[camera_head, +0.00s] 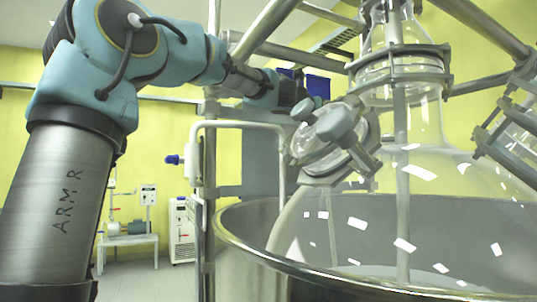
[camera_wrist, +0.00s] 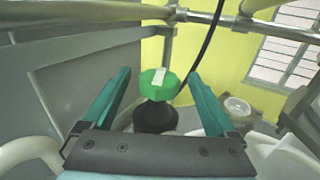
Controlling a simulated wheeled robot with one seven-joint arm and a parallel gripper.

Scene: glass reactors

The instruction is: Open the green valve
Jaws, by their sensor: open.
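The green valve (camera_wrist: 158,84) shows in the wrist view as a green faceted knob with a pale mark across its top. It sits on a black round base, just below a metal pipe. My gripper (camera_wrist: 158,74) is open, with one teal finger to the left of the knob and one to the right. Clear gaps show between the fingers and the knob, and I see no contact. In the head view my arm reaches to the frame beside the glass reactor (camera_head: 440,165). The green knob cannot be made out there.
A large steel vessel (camera_head: 235,238) surrounds the reactor's lower part. A grey valve handle (camera_head: 338,122) is close to my arm's end in the head view. In the wrist view a grey panel (camera_wrist: 90,75) stands at left, and a black cable (camera_wrist: 205,45) runs behind the knob.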

